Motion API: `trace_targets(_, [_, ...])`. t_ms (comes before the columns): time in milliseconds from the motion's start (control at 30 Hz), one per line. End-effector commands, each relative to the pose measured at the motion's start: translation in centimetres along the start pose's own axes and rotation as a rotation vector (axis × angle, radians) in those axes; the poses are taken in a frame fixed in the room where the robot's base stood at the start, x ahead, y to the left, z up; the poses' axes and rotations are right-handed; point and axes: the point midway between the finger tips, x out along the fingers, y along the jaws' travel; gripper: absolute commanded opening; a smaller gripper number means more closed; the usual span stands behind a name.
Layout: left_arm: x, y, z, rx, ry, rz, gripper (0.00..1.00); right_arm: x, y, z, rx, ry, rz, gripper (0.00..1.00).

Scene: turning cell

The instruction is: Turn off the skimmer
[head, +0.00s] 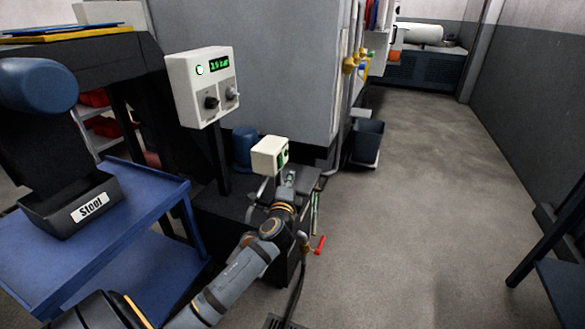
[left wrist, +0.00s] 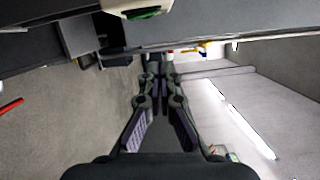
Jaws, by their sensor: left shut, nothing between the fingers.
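A small cream box (head: 268,155) with a dark green switch face on its right side sits above the low dark tank beside the machine; it looks like the skimmer's switch box. Its switch position is too small to read. Its underside and some green show at the top of the left wrist view (left wrist: 142,8). My left gripper (head: 288,178) is just below and right of the box's face, close to it; I cannot tell whether they touch. In the left wrist view its fingers (left wrist: 158,72) are together and empty. My right gripper is not in view.
A larger control box (head: 202,85) with a lit green display, green light and two knobs stands on a post. A red-handled valve (head: 320,245) and hose are near my left arm. A blue cart (head: 130,262) carries a "Steel" bin (head: 72,208). The floor (head: 430,190) at right is clear.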

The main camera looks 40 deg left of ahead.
Motion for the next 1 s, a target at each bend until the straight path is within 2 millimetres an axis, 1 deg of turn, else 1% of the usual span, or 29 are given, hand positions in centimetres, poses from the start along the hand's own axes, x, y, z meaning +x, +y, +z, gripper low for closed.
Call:
trace_targets(33, [-0.8, -0.1, 0.0, 0.000, 0.002, 0.001, 0.00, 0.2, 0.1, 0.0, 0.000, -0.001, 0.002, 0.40])
trace_targets(100, [-1.6, -0.1, 0.0, 0.001, 0.001, 0.000, 0.00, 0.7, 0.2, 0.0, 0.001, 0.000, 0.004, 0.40])
trace_targets(233, [-2.3, -0.1, 0.0, 0.000, 0.000, 0.000, 0.00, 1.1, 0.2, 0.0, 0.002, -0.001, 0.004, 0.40])
trace_targets(800, [-2.4, -0.1, 0.0, -0.003, -0.001, 0.002, 0.00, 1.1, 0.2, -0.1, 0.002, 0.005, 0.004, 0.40])
trace_targets(867, [-2.7, 0.8, 0.1, -0.028, -0.006, 0.028, 0.00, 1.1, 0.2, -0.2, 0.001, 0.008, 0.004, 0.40])
trace_targets(900, [-3.1, 2.0, 0.1, -0.066, -0.015, 0.068, 0.00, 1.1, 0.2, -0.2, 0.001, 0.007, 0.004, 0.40])
trace_targets(967, [-4.4, 4.9, 0.3, -0.156, -0.038, 0.163, 0.00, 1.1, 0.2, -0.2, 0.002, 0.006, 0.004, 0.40])
trace_targets(1000, [-5.8, 7.5, 0.3, -0.235, -0.063, 0.250, 0.00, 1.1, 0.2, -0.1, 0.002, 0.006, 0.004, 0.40])
